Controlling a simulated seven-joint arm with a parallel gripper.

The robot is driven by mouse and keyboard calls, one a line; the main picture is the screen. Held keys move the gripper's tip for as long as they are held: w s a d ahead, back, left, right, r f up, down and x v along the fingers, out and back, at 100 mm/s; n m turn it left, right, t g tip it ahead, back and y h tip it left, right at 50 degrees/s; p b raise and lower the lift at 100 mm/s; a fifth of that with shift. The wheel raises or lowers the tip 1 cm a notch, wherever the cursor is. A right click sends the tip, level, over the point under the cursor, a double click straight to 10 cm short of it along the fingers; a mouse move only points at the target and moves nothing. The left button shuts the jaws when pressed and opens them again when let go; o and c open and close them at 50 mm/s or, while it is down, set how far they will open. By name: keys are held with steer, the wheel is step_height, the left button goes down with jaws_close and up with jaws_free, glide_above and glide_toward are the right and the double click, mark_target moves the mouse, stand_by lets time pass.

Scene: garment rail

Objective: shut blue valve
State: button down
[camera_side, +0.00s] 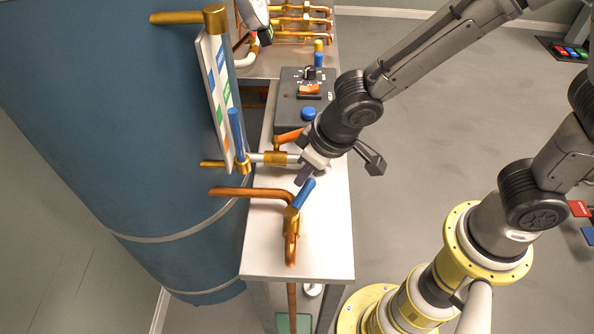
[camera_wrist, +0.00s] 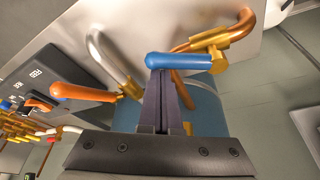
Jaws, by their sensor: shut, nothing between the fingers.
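A blue lever handle (camera_side: 303,194) sits on a brass valve body (camera_side: 291,216) on a bent copper pipe, near the front of the white bench. The lever slants up and right from the body. A blue lever (camera_wrist: 180,61) also shows in the wrist view, pointing left from its brass body (camera_wrist: 218,61). My gripper (camera_side: 303,181) is shut and empty, with its dark fingertips (camera_wrist: 162,76) right at the lever's free end. I cannot tell whether they touch it. A second blue lever (camera_side: 237,133) stands nearly upright beside the label board.
An orange lever (camera_side: 289,137) on a silver pipe lies behind my gripper. A dark control box (camera_side: 302,98) with a blue button stands farther back. The big blue tank (camera_side: 120,110) blocks the left. The front of the bench (camera_side: 322,250) is clear.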

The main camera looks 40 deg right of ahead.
steer(key=s+m, duration=0.1)
steer(key=s+m+h, duration=0.1)
steer(key=m, duration=0.1)
steer(key=shift+d, duration=0.3)
steer(key=shift+s+a+m+g+h, duration=0.15)
steer(key=shift+s+m+h, duration=0.3)
steer(key=shift+s+m, duration=0.6)
steer(key=shift+s+a+m+g+h, duration=0.15)
steer(key=shift+s+m+h, duration=0.35)
steer(key=shift+m, duration=1.05)
steer(key=shift+s+a+m+g+h, duration=0.1)
steer(key=shift+s+a+m+h, duration=0.2)
steer(key=shift+s+m, duration=0.8)
steer(key=shift+w+d, duration=0.1)
steer(key=shift+w, duration=0.1)
step_height(320, 180, up, 10)
steer(key=shift+w+d, duration=0.15)
steer(key=shift+w+d+m, duration=0.1)
steer(key=shift+m, duration=0.2)
